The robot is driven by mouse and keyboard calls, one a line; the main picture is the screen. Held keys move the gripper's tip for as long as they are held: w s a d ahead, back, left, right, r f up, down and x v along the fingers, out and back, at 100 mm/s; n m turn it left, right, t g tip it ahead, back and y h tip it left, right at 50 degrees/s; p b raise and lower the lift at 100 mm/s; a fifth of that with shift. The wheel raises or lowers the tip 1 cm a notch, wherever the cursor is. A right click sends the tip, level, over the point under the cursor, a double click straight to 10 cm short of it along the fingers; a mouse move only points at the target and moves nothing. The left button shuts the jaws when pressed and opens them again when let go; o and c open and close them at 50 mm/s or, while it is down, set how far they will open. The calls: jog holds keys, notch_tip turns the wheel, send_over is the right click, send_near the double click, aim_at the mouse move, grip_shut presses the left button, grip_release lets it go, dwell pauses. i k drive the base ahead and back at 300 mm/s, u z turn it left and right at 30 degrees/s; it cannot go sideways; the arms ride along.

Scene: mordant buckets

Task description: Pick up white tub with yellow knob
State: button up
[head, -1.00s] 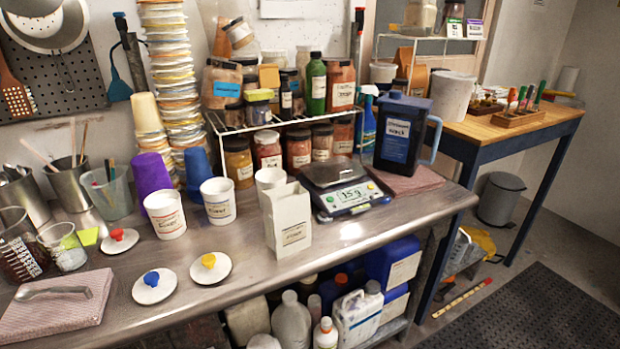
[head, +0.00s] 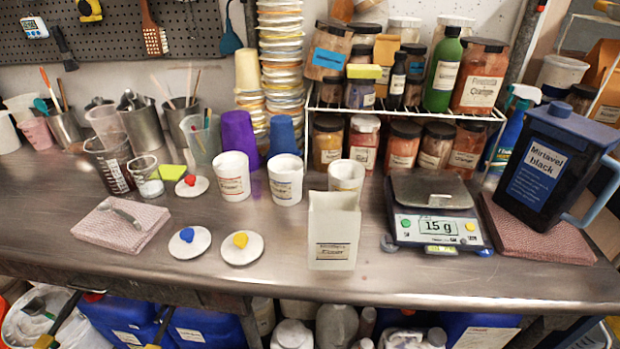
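A round white lid with a yellow knob (head: 243,250) lies flat on the metal bench, near its front edge. Three white tubs stand upright behind the lids: a left tub (head: 233,178), a middle tub (head: 286,181) and a right tub (head: 346,174), partly hidden by a white paper bag (head: 333,228). The left and middle tubs are open on top, with printed labels. No tub wears a yellow knob; the knob is on the loose lid. A blue-knob lid (head: 188,243) lies just left of it, and a red-knob lid (head: 191,186) lies farther back. My gripper is out of view.
A scale (head: 437,215) reading 15 g and a dark jug (head: 545,165) stand on the right. A wire rack (head: 400,112) of jars is behind. A spoon rests on a folded pink cloth (head: 125,225) at left. Bare bench lies along the front edge.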

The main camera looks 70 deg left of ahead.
aim_at(344, 176)
jog(key=u, duration=1.05)
jog(key=i, duration=1)
jog(key=u, duration=0.95)
